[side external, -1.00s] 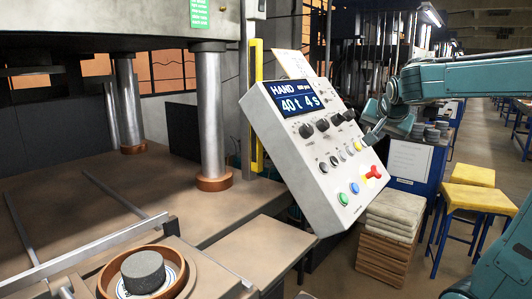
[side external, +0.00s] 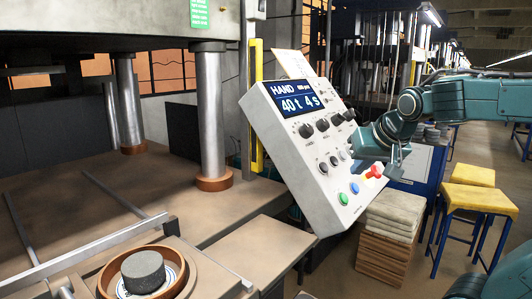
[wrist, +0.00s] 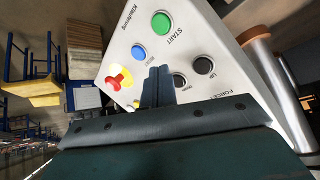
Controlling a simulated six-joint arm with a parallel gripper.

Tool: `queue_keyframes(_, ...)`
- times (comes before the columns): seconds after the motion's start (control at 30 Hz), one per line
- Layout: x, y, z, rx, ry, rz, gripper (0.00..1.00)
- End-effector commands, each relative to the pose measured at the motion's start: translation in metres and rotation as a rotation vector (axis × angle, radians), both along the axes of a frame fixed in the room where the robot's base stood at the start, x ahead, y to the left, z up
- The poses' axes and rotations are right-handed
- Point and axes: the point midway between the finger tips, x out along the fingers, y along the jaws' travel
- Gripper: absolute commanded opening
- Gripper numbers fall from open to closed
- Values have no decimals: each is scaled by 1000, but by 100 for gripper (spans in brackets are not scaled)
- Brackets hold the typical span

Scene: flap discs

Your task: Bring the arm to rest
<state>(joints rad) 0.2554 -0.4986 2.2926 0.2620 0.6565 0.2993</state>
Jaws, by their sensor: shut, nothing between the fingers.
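My gripper (side external: 356,158) is shut and empty. In the side view it hangs in front of the right side of the tilted white control panel (side external: 288,165) and hides some of its buttons. In the wrist view my shut fingers (wrist: 158,72) point at the panel, between the blue button (wrist: 138,52) and the black knobs (wrist: 180,80). I cannot tell whether the fingertips touch the panel. The red switch (side external: 374,171) on its yellow plate is just below the gripper in the side view. The panel display reads HAND, 40 t, 4 s.
The press table (side external: 90,205) fills the left, with a steel column (side external: 209,110). A grey disc (side external: 143,270) sits in a round brown-rimmed mould (side external: 108,285). Stacked sheets (side external: 390,225) and yellow stools (side external: 478,198) stand right of the panel. Room over the table is clear.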

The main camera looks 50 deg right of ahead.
Motion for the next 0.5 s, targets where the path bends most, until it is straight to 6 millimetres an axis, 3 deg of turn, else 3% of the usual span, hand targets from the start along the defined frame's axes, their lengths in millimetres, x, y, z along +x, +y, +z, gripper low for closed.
queue_keyframes(0.1,-21,52,-19,-6,83,258,0)
queue_keyframes(0.2,-42,85,-34,-20,146,451,0)
queue_keyframes(0.33,-65,112,-49,-40,203,638,0)
queue_keyframes(0.5,-79,126,-58,-54,237,747,0)
